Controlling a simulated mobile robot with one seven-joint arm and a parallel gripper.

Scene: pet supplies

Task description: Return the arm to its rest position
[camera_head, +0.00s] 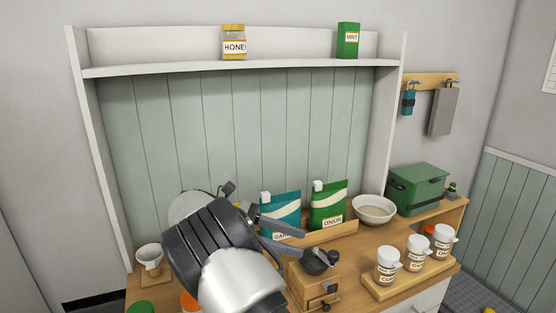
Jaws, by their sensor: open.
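My arm rises from the bottom middle of the head view, its rounded silver and black links covering part of the counter. My gripper (301,247) points right, its two dark fingers apart and open. No held object shows between them. In the picture the fingers lie in front of the teal bag (281,209) and just left of a wooden grinder (316,286) with a dark top. Whether they touch anything is not clear.
A green bag labelled ONION (328,205), a bowl (374,209) and several labelled jars on a wooden tray (421,275) stand right of the gripper. A white cup (149,257) is left. Above, a shelf (290,66) holds a honey jar (233,43) and green MINT box (348,41).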

